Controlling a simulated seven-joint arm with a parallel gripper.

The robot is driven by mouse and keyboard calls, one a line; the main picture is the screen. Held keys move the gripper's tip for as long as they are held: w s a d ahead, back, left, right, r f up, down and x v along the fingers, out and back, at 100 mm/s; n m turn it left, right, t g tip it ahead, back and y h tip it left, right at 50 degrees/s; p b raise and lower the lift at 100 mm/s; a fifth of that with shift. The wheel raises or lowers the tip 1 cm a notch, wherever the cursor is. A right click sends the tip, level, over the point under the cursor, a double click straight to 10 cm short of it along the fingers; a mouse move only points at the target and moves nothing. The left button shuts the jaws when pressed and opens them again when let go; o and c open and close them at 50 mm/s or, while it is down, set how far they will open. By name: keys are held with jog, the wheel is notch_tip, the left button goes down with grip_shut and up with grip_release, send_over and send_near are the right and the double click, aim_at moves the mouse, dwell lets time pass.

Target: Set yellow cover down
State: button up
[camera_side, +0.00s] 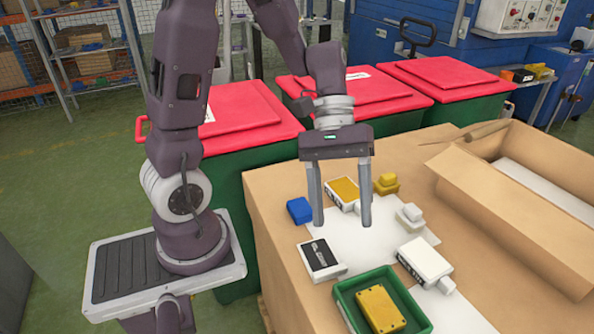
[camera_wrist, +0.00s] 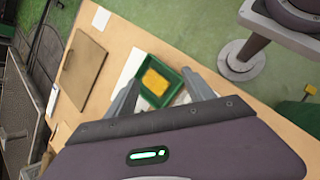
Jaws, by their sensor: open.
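A yellow cover (camera_side: 381,309) with small holes lies flat in the green tray (camera_side: 343,305) at the front of the table. In the wrist view the yellow cover (camera_wrist: 155,82) sits in the green tray (camera_wrist: 172,64), beyond my fingertips. My gripper (camera_side: 342,225) is open and empty, its fingers pointing down above the white sheet, behind and above the tray and apart from the cover. The open fingers (camera_wrist: 160,78) also show in the wrist view. Another yellow panel (camera_side: 344,189) tops a white box at the back of the table.
A black-and-white box (camera_side: 321,260), a white box (camera_side: 425,261), a blue block (camera_side: 299,210), a yellow stepped piece (camera_side: 386,184) and a white stepped piece (camera_side: 409,215) stand around the white sheet (camera_side: 352,245). An open cardboard box (camera_side: 500,208) fills the right side.

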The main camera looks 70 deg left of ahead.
jog(key=s+a+r+m+t+y, duration=0.4)
jog(key=s+r+m+t+y, duration=0.3)
jog(key=s+r+m, duration=0.1)
jog(key=shift+s+r, duration=0.25)
jog(key=shift+r, duration=0.45)
jog(key=shift+a, duration=0.1)
dwell(0.3)
